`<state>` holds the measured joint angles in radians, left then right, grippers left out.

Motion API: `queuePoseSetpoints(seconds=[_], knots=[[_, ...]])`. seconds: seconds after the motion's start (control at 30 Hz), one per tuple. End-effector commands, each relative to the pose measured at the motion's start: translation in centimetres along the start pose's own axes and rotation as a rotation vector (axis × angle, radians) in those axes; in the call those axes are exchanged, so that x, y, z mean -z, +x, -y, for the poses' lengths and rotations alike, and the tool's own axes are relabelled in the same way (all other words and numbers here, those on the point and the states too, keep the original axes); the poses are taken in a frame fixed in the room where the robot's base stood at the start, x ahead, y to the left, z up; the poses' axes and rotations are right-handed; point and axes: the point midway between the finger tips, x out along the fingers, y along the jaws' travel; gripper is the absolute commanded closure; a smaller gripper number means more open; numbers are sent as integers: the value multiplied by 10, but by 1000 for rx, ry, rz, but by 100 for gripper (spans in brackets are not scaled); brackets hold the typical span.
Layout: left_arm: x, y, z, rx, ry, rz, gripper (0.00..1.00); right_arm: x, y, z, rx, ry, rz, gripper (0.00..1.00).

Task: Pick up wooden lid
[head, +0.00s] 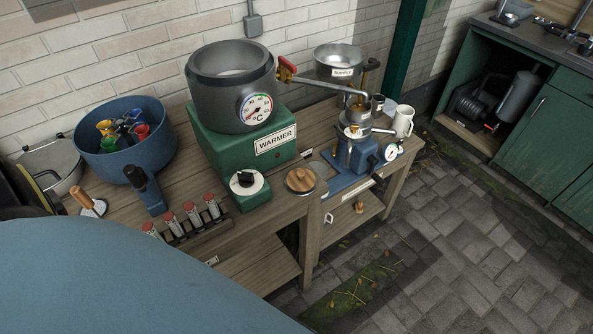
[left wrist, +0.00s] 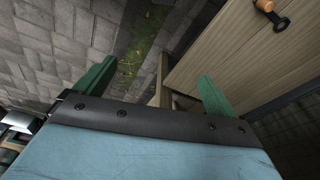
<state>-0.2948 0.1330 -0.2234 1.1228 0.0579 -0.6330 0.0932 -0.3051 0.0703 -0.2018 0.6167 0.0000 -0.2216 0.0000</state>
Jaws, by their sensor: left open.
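The wooden lid (head: 300,180) is a small brown round piece with a raised wooden grip. It lies on the wooden bench (head: 285,207) near its front edge, just right of the green warmer's dial, in the head view. My left gripper (left wrist: 158,70) shows only in the left wrist view. Its two green fingers are wide apart with nothing between them. The lid cannot be made out in the left wrist view, so the gripper is not at it. My right gripper is in neither view.
A green warmer (head: 222,152) with a grey pot (head: 232,95) stands behind the lid. A blue apparatus (head: 350,178) stands to its right. A rack of red-capped tubes (head: 191,214) and a blue bowl (head: 125,160) are to the left. Paving in front is open.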

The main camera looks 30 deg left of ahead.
Motion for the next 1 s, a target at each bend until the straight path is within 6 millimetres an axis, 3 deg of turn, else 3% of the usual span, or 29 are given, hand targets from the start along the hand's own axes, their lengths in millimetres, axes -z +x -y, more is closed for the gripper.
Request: queuePoseSetpoints(seconds=[0.03,0.1,0.37,0.5,0.67,0.87,1.0], knots=[[26,-19,-2,-6,-12,-22,5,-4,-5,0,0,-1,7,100],[54,-42,-4,-16,-28,-37,5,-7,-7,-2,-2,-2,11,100],[132,-128,-16,-56,-72,-86,5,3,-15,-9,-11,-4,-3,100],[190,-186,-25,-102,-132,-110,5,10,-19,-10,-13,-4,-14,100],[237,-223,-26,-131,-228,-89,5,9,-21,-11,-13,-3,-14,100],[290,-271,-7,-104,-390,-39,5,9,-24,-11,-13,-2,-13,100],[321,-313,21,-34,-549,1,5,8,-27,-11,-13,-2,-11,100]])
